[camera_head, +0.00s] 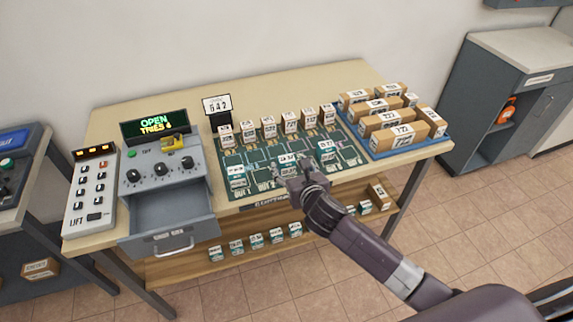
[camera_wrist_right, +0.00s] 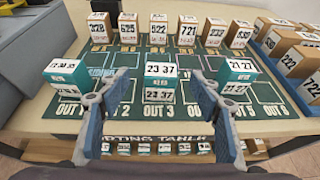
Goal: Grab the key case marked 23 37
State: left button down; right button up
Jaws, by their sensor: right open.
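The teal key case marked 23 37 (camera_wrist_right: 160,82) has white labels on its top and front. It stands on the green sorting mat (camera_wrist_right: 187,121) at the OUT 3 column. In the head view the case (camera_head: 288,162) is partly covered by my right gripper (camera_head: 300,172). In the right wrist view the blue-grey fingers of this gripper (camera_wrist_right: 158,88) are wide apart, one to each side of the case, with visible gaps. It is open and holds nothing. My left gripper is not in view.
Similar teal cases stand left (camera_wrist_right: 68,76) and right (camera_wrist_right: 238,76) on the mat. Small cardboard boxes (camera_wrist_right: 187,34) line its back edge. A blue tray of boxes (camera_head: 404,147) is at the right. An open grey drawer (camera_head: 170,222) is at the left. More teal cases (camera_head: 256,241) sit on the shelf below.

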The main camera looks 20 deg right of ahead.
aim_at(288, 161)
jog(key=shift+f+p+x, duration=0.1)
jog(key=shift+p+x, duration=0.1)
jog(key=shift+x, duration=1.25)
jog(key=shift+f+p+x, duration=0.15)
jog(key=shift+x, duration=1.25)
jog(key=shift+s, duration=0.15)
jog(key=shift+c, duration=0.5)
jog(key=c, duration=1.2)
jog(key=shift+r, duration=0.15)
